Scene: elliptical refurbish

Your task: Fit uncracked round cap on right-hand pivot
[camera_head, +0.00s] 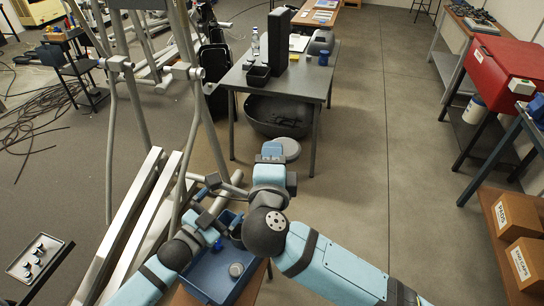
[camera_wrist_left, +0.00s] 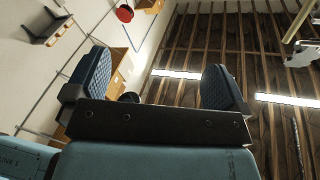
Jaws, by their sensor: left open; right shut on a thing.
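My right gripper (camera_head: 272,154) is at the centre of the head view, shut. A grey disc (camera_head: 290,149), seemingly a round cap, shows at its far right side; the contact is hidden. I cannot tell any crack. My left gripper (camera_head: 205,196) is low in the head view, beside the grey machine's bars; in the left wrist view its two padded fingers (camera_wrist_left: 157,82) stand apart with nothing between them. Another grey round cap (camera_head: 236,270) lies in the blue tray (camera_head: 205,284). The grey frame (camera_head: 140,215) stands at left; I cannot pick out the right-hand pivot.
A grey table (camera_head: 310,84) with black bins and a bottle stands ahead, a black tub (camera_head: 281,115) beneath it. A red box (camera_head: 503,75) and cartons (camera_head: 518,216) are at right. Cables (camera_head: 30,130) lie at left. The floor right of centre is clear.

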